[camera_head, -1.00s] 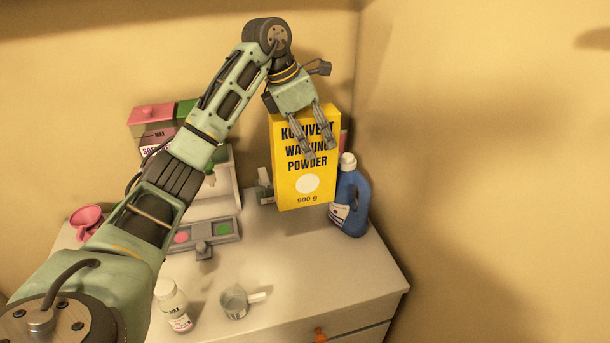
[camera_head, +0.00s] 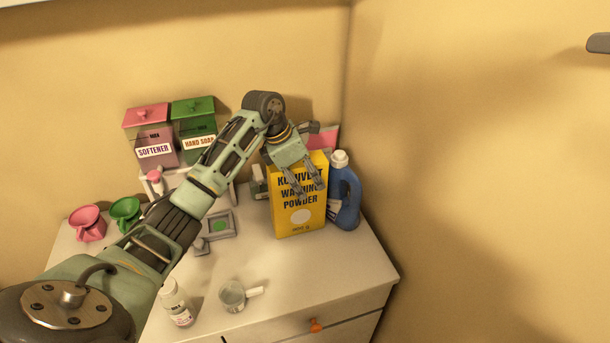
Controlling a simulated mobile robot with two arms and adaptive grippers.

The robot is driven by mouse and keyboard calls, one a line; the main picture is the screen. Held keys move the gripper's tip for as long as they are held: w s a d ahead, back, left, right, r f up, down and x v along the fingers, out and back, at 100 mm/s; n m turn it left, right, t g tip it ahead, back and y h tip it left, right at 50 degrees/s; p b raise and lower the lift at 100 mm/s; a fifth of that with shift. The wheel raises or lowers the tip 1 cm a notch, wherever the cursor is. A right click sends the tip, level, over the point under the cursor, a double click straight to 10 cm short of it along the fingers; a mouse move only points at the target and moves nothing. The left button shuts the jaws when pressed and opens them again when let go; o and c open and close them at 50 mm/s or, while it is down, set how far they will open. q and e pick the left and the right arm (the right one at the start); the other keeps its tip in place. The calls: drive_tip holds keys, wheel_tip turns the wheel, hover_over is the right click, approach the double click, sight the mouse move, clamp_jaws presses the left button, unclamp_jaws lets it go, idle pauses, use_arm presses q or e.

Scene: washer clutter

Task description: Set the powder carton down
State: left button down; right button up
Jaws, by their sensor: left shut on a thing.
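The yellow powder carton (camera_head: 299,216) is upright at the back right of the white cabinet top, with its printed front facing me. My left gripper (camera_head: 309,192) reaches down over the carton from above and is shut on it, with fingers across the upper front. The carton's base is at or very near the cabinet top; I cannot tell whether it touches. My right gripper is not in view.
A blue detergent bottle (camera_head: 345,195) stands close at the carton's right. A white bottle (camera_head: 177,303) and a clear measuring cup (camera_head: 233,296) stand in front. Softener (camera_head: 155,140) and hand soap (camera_head: 197,130) dispensers and pink (camera_head: 88,223) and green (camera_head: 124,212) cups are at left. The front right top (camera_head: 345,270) is clear.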

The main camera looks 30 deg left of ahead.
use_arm(q)
drive_tip(key=shift+r, duration=0.1)
drive_tip(key=c, duration=0.9)
unclamp_jaws()
drive_tip(key=shift+s+d, duration=0.1)
drive_tip(key=b+v, duration=0.3)
drive_tip(key=v, duration=0.7)
drive_tip(key=shift+s+a+r, duration=0.1)
drive_tip(key=shift+a+r, duration=0.1)
drive_tip(key=shift+r, duration=0.15)
drive_tip(key=shift+s+a+r, duration=0.1)
drive_tip(key=shift+s+r, duration=0.1)
drive_tip(key=shift+r, duration=0.3)
